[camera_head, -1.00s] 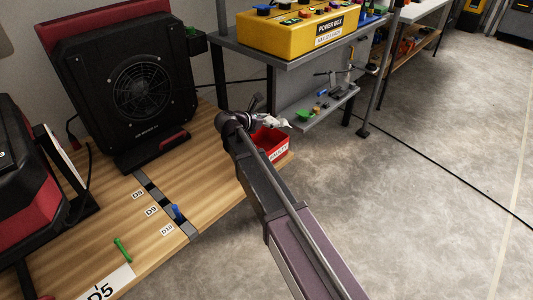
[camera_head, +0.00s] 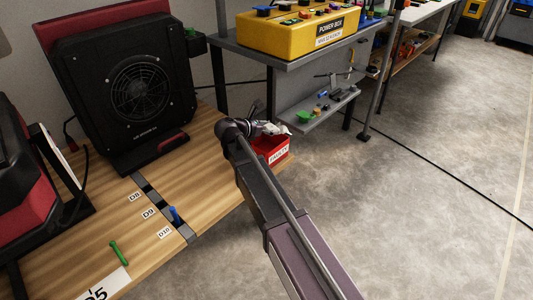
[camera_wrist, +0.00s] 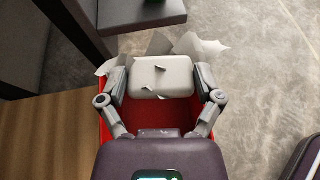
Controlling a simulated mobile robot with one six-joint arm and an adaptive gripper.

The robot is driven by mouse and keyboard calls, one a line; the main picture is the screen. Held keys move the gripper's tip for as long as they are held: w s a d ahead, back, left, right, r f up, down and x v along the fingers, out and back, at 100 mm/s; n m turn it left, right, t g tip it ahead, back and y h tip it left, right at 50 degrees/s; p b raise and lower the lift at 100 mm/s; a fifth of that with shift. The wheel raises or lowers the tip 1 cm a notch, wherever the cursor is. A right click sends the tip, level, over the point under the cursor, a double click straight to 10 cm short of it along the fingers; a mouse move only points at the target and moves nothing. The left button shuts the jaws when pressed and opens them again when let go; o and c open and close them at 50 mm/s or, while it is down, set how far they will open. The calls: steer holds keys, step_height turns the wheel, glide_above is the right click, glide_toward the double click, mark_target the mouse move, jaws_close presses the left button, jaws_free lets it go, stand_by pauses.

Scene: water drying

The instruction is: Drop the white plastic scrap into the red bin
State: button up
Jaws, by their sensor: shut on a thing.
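The white plastic scrap (camera_wrist: 161,77) is a pale rounded block with thin torn flaps, seen close up in the wrist view. My gripper (camera_wrist: 160,84) is shut on it, with one finger at each side. In the head view my gripper (camera_head: 262,127) is at the far right corner of the wooden table, with a small white part of the scrap (camera_head: 281,129) showing. The red bin (camera_head: 272,150) is there too, directly below the gripper. In the wrist view the red bin (camera_wrist: 113,127) lies beneath the scrap, its inside mostly hidden.
A black fan unit (camera_head: 135,95) stands on the wooden table (camera_head: 205,165). A grey shelf rack (camera_head: 290,62) with a yellow power box (camera_head: 300,35) stands behind the bin. A blue piece (camera_head: 175,215) and a green piece (camera_head: 119,253) lie nearer. Open floor is to the right.

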steer(key=shift+f+b, duration=1.45)
steer(key=shift+f, duration=0.35)
steer(key=o, duration=0.6)
